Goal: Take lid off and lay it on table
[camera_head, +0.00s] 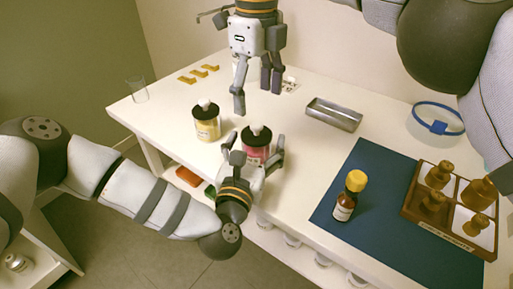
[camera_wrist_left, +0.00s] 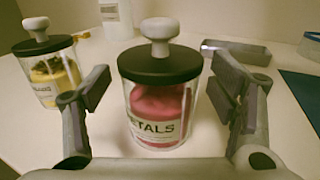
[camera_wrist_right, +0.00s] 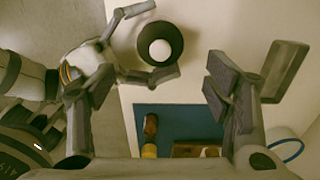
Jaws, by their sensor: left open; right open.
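The petals jar (camera_wrist_left: 158,118) is clear glass with pink contents. Its black lid (camera_wrist_left: 160,64) with a pale knob (camera_wrist_left: 158,28) sits on top. In the head view the jar (camera_head: 258,150) stands upright on the table. My left gripper (camera_head: 256,146) is open, its fingers on either side of the jar; contact is not clear. My right gripper (camera_head: 257,98) is open and empty, pointing down above and behind the jar in the head view. The right wrist view shows the lid (camera_wrist_right: 176,42) from above, between the left gripper's fingers.
A second lidded jar with yellow contents (camera_head: 207,124) stands left of the petals jar. A metal tray (camera_head: 334,114) lies to the right on the white table (camera_head: 290,160). A blue mat (camera_head: 380,170) carries a yellow-capped bottle (camera_head: 345,205) and a wooden box (camera_head: 462,238). Bare table lies between jar and tray.

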